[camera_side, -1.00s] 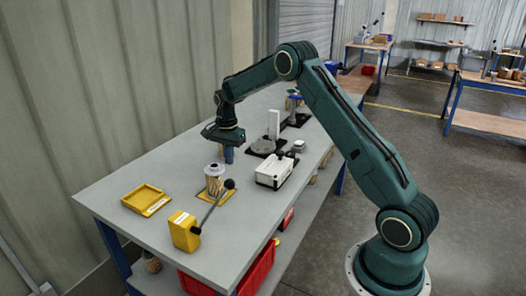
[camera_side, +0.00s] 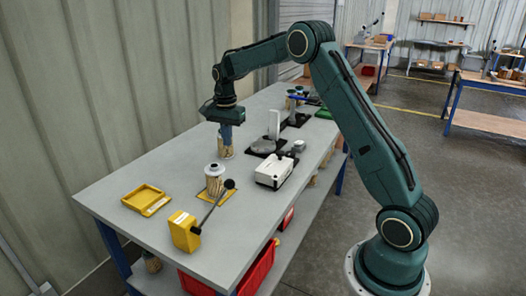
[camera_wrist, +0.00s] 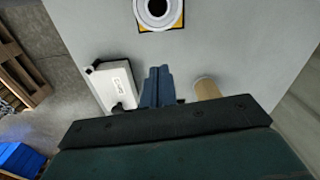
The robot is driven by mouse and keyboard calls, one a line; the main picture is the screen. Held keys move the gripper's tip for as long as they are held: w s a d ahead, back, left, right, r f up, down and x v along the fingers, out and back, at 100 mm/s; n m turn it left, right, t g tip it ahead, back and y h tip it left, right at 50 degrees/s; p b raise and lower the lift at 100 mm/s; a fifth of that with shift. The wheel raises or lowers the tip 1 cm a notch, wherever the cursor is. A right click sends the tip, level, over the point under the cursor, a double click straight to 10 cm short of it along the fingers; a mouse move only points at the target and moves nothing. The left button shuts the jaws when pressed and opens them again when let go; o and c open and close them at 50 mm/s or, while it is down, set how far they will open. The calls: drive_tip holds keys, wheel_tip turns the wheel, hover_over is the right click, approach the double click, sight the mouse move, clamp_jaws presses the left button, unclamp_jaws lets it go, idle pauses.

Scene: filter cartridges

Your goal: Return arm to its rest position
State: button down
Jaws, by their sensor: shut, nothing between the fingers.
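My gripper (camera_side: 226,138) hangs over the middle of the bench, fingers pointing down. Its blue fingers (camera_wrist: 158,88) are together and empty in the wrist view. A tan filter cartridge (camera_side: 226,152) stands on the bench by the fingertips in the side view. In the wrist view, this cartridge (camera_wrist: 206,88) appears to the right of the fingers, apart from them. Another pleated cartridge (camera_side: 214,187) with a white ring-shaped top stands on a yellow square nearer the side camera. Its top (camera_wrist: 158,10) shows at the wrist view's upper edge.
A white box (camera_side: 274,171) stands to the right, beside a round grey plate with a post. A yellow tray (camera_side: 146,200) and a yellow lever box (camera_side: 184,232) are at the near end. Blue-topped equipment stands farther back. Bare bench (camera_side: 130,178) lies to the left.

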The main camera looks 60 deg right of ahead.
drive_tip(key=s+a+r+n+t, duration=0.3)
drive_tip(key=s+a+r+n, duration=0.5)
drive_tip(key=s+a+r, duration=0.55)
drive_tip(key=s+a+n+t, duration=0.1)
drive_tip(key=s+n, duration=0.3)
drive_tip(key=s, duration=0.6)
drive_tip(key=s+a+n+t, duration=0.1)
drive_tip(key=s+a+n, duration=0.3)
drive_tip(key=s, duration=0.6)
drive_tip(key=shift+s+f, duration=0.35)
drive_tip(key=shift+f, duration=0.1)
